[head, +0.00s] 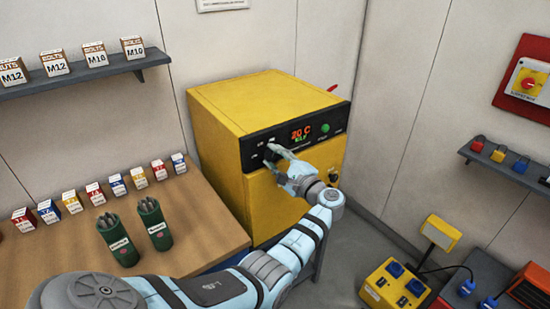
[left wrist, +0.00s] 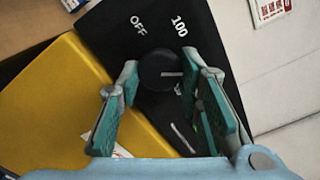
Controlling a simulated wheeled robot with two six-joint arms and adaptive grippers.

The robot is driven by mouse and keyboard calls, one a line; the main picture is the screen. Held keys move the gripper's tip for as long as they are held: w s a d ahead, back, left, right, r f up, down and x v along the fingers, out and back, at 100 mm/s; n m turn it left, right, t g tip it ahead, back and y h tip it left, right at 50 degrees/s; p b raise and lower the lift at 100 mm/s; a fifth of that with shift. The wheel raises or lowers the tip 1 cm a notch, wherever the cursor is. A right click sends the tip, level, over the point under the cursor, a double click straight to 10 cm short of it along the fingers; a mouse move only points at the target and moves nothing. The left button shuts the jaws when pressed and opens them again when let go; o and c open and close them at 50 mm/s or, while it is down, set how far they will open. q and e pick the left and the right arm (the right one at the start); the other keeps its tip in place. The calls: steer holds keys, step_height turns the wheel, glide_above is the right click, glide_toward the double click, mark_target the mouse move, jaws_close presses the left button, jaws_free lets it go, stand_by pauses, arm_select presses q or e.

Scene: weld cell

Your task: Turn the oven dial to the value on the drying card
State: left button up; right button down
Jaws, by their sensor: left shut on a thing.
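The yellow oven (head: 235,105) stands against the wall with a black control panel (head: 259,142) on its front. Its display (head: 301,132) shows red digits that look like 20 C. My left gripper (head: 272,155) is at the panel's left part. In the left wrist view the round black dial (left wrist: 157,68) sits between its fingertips, and the gripper is shut on it. The dial's white mark points right in that view. OFF and 100 are readable beside it; another label is partly hidden by a finger. A white sheet (head: 222,4) is cut off at the top, unreadable. My right gripper is out of view.
A wooden bench (head: 205,215) at left holds green rod canisters (head: 118,240) and small coloured boxes. A shelf (head: 80,74) carries bolt boxes. A yellow power unit (head: 393,285) stands at lower right. A red switch panel (head: 525,82) is on the right wall.

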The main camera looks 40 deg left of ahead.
arm_select(q)
steer(key=o, duration=1.1)
steer(key=shift+f, duration=0.15)
steer(key=v, duration=1.2)
steer(key=shift+d, duration=0.1)
